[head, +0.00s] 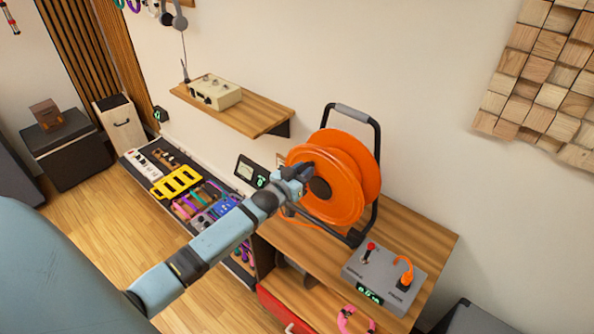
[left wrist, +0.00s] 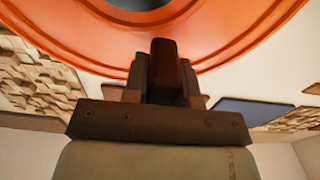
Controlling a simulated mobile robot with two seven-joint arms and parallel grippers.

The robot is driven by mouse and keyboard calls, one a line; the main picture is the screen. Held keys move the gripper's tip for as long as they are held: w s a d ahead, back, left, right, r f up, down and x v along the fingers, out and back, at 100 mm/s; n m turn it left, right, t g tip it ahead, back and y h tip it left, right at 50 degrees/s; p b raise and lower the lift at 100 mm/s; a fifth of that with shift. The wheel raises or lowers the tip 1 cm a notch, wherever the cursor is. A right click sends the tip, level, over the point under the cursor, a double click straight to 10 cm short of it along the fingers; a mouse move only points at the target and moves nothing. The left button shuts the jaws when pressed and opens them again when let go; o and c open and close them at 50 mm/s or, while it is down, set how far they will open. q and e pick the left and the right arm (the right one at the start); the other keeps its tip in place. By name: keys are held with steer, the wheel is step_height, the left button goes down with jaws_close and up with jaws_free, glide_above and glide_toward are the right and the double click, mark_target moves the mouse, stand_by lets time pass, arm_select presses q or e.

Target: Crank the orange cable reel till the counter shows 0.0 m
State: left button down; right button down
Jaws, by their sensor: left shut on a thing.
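The orange cable reel (head: 352,155) stands upright in a black tube frame with a grey top grip, on a wooden bench. My left gripper (head: 303,174) is at the near face of the reel, left of its dark hub. It is shut on the reel's dark crank handle (left wrist: 164,68), mostly hidden by the gripper in the head view. In the left wrist view the reel's orange rim (left wrist: 225,50) fills the top. A grey box (head: 384,275) to the right has a small green counter display (head: 369,295), too small to read surely. My right gripper is not in view.
The grey box carries a red-tipped lever and an orange plug. Behind the reel is a bare wall. A wall shelf (head: 256,118) with a cream device (head: 216,91) is to the left. A pedalboard (head: 190,190) lies below it. Pink headphones (head: 347,320) hang at the bench front.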

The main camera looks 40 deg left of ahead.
arm_select(q)
steer(key=shift+s+d+f, duration=0.1)
steer(key=shift+d+f, duration=0.05)
steer(key=shift+d, duration=0.5)
steer(key=shift+s+d+f, duration=0.1)
steer(key=shift+d, duration=0.5)
steer(key=shift+s+d, duration=0.1)
steer(key=shift+d, duration=0.6)
steer(key=shift+d+f, duration=0.15)
steer(key=shift+d, duration=0.25)
steer(key=shift+f, duration=0.1)
steer(key=c, duration=1.1)
jaws_free()
steer(key=shift+d, duration=0.15)
steer(key=o, duration=0.3)
steer(key=shift+d, duration=0.3)
steer(key=shift+o, duration=0.2)
steer(key=shift+d+r, duration=0.15)
steer(key=shift+r, duration=0.15)
steer(key=shift+a, duration=0.2)
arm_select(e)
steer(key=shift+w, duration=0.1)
